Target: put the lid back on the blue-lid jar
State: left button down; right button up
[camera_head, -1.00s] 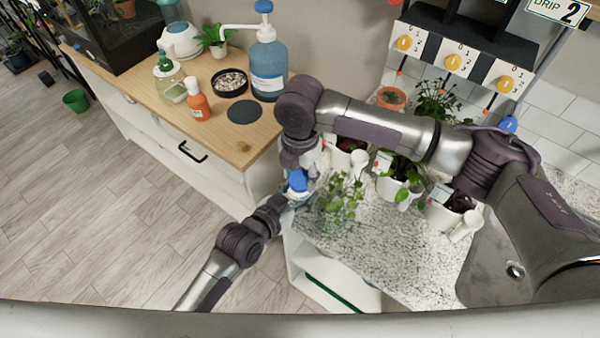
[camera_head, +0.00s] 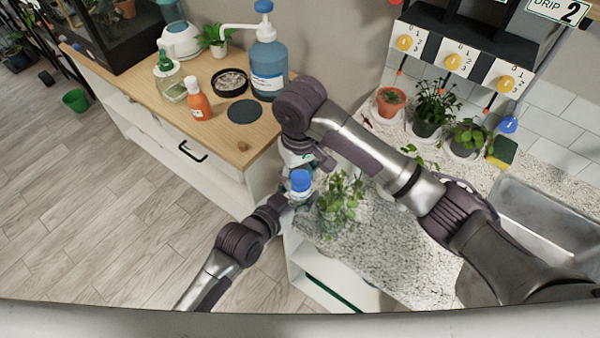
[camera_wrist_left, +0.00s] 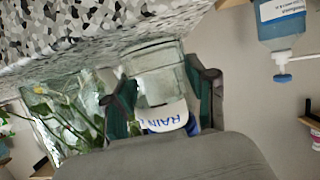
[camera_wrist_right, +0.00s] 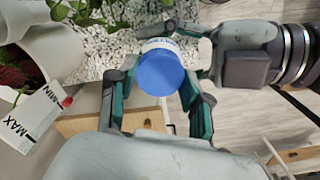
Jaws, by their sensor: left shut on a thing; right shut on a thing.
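The blue-lid jar is clear glass with a white label band; it shows in the left wrist view (camera_wrist_left: 155,72) and the head view (camera_head: 299,196). My left gripper (camera_wrist_left: 166,98) is shut around the jar. The blue lid (camera_wrist_right: 160,73) is at the jar's mouth, just above the label band; it also shows in the head view (camera_head: 300,179). I cannot tell whether it is fully seated. My right gripper (camera_wrist_right: 158,92) comes from above with its fingers on either side of the lid, shut on it. Its fingertips are partly hidden in the head view.
A leafy plant in glass (camera_head: 340,200) stands close right of the jar on the speckled counter. The wooden cabinet top (camera_head: 165,115) holds a blue pump bottle (camera_head: 267,70), an orange bottle (camera_head: 198,103) and a dark round mat (camera_head: 244,111). A sink (camera_head: 550,215) is at right.

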jog(key=o, duration=1.4)
jog(key=shift+c, duration=0.2)
notch_tip(320, 180, up, 12)
pick_arm(q)
jog(key=shift+c, duration=1.3)
grip_release()
jog(key=shift+s, duration=0.1)
jog(key=v, duration=1.1)
jog(key=shift+s+a+r, duration=0.2)
jog(key=shift+s+a, duration=0.05)
jog(key=shift+a, duration=0.05)
